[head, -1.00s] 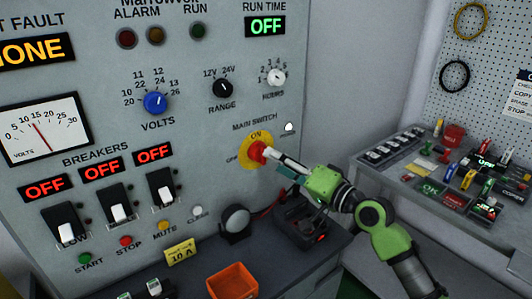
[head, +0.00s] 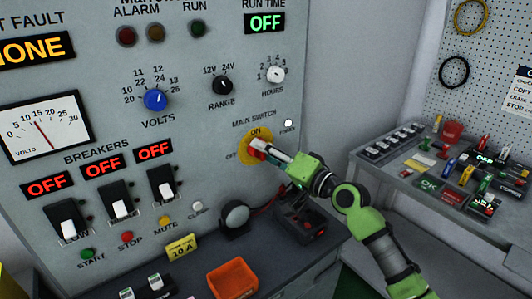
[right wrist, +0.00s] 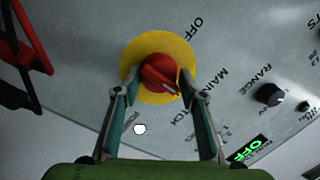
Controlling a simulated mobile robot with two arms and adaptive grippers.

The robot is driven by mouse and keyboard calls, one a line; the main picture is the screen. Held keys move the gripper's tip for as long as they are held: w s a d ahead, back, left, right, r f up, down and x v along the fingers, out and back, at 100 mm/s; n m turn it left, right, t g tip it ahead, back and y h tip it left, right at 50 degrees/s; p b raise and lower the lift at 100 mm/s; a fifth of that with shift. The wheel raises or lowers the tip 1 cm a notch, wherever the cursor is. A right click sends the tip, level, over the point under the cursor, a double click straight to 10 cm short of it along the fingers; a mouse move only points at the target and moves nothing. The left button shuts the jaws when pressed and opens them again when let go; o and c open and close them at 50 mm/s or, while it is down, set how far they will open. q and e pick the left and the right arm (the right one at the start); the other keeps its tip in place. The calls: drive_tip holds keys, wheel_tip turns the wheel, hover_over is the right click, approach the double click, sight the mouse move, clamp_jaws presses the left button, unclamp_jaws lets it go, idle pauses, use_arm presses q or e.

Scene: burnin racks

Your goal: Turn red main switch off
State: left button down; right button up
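The red main switch (right wrist: 158,73) is a rotary knob on a yellow disc (right wrist: 157,43) on the grey panel. In the right wrist view its pale pointer mark faces lower right, towards the MAIN SWITCH lettering and away from the OFF label. The switch also shows in the head view (head: 257,146), partly covered by my gripper. My right gripper (right wrist: 158,80) is open, with one finger on each side of the knob. Narrow gaps seem to show beside the knob; contact is hard to tell. It reaches in from the right in the head view (head: 268,153). My left gripper is out of view.
Three breakers with OFF displays (head: 102,167) sit on the panel's left. Below the switch are a round black-rimmed device (head: 235,215), a dark device with red cable (head: 301,214) and an orange bin (head: 232,279). A cluttered side bench (head: 400,175) stands at right.

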drive_tip(key=shift+f+n, duration=0.1)
drive_tip(key=shift+n, duration=0.2)
drive_tip(key=shift+d+n+b, duration=0.1)
drive_tip(key=shift+n+b, duration=0.35)
drive_tip(key=shift+n, duration=0.05)
drive_tip(key=shift+n+h+b, duration=0.4)
drive_tip(key=shift+n+b, duration=0.05)
drive_tip(key=shift+n, duration=0.65)
drive_tip(key=n+p, duration=0.1)
drive_tip(key=n, duration=0.3)
drive_tip(key=n+h+p, duration=0.1)
drive_tip(key=n, duration=0.3)
drive_tip(key=n+h+p, duration=0.1)
drive_tip(key=n, duration=0.3)
drive_tip(key=shift+r, duration=0.3)
drive_tip(key=shift+n, duration=0.4)
